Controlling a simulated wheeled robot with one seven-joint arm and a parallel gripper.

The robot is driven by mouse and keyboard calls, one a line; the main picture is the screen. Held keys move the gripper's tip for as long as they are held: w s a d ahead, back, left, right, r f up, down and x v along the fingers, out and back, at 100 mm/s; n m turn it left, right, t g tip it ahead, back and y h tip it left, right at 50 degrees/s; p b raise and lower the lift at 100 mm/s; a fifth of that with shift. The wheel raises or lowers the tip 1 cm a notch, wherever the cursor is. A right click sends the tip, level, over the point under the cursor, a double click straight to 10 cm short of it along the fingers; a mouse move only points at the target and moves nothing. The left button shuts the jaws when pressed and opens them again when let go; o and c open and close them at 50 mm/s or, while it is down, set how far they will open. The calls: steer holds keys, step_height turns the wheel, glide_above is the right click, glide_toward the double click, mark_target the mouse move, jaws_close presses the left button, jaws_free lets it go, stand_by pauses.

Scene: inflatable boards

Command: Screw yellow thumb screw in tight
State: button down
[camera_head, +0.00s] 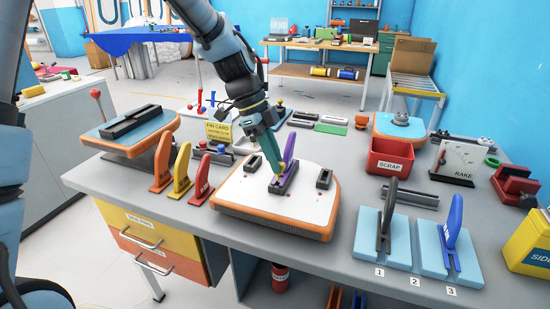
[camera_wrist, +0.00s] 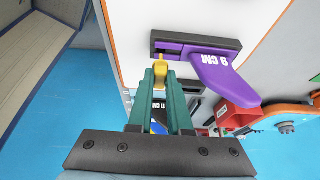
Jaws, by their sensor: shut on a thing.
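The yellow thumb screw (camera_wrist: 159,68) sits between the green fingertips of my gripper (camera_wrist: 160,82) in the wrist view, at the end of the purple fin's base. My gripper (camera_head: 279,160) is shut on the screw, above the middle of the white board (camera_head: 250,200) with the orange edge. The purple fin (camera_head: 291,171), marked 9 CM in the wrist view (camera_wrist: 218,70), stands in the dark centre fin box (camera_head: 280,186). The screw's lower end and its thread are hidden.
Two small dark side boxes (camera_head: 324,178) lie on the board. Orange, yellow and red fins (camera_head: 181,170) stand left of it. A red scrap bin (camera_head: 390,157) and two blue stands with fins (camera_head: 383,237) are at right.

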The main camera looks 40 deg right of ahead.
steer(key=shift+f+b, duration=0.8)
steer(key=shift+f, duration=0.4)
steer(key=c, duration=0.8)
jaws_free()
steer(key=shift+o, duration=0.2)
steer(key=b+v, duration=0.2)
steer(key=v, duration=0.9)
steer(key=shift+d, duration=0.1)
